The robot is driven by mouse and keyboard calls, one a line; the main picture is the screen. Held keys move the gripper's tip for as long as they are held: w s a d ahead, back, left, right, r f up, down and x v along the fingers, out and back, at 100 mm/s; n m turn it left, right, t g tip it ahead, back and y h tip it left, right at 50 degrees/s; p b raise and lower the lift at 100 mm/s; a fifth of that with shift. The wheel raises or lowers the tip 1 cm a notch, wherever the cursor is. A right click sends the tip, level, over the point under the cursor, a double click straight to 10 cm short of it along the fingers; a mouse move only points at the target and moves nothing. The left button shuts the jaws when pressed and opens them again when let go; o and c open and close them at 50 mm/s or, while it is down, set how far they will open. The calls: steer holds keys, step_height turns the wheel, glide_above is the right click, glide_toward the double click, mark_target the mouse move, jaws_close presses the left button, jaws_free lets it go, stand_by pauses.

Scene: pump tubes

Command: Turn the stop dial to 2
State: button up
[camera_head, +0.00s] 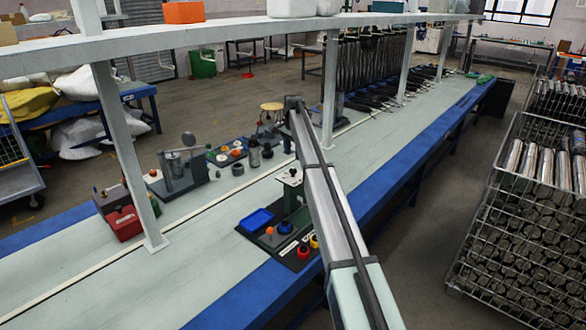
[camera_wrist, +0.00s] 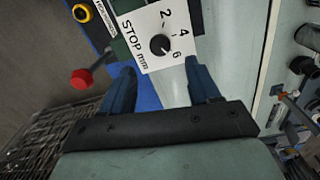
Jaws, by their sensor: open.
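The stop dial (camera_wrist: 160,44) is a round black knob on a white plate (camera_wrist: 150,62) marked STOP mm with 2, 4 and 6. I cannot clearly tell which number it points to. In the head view the dial (camera_head: 292,173) shows small on top of a green post. My gripper (camera_wrist: 160,70) is open and empty, its two dark blue fingers apart, with the dial just beyond the gap between the fingertips. The fingers appear clear of the knob. In the head view my arm reaches over the bench and the fingers are hard to make out.
A red ball-ended lever (camera_wrist: 82,79) and a yellow-ringed button (camera_wrist: 82,13) lie left of the plate in the wrist view. A blue tray (camera_head: 257,220) sits on the same dark base. A shelf post (camera_head: 330,90) stands close behind my arm. The bench front is clear.

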mark_target(293, 169)
step_height(293, 169, down, 8)
stand_by(0.4)
steer(key=c, duration=1)
steer(key=shift+c, duration=0.2)
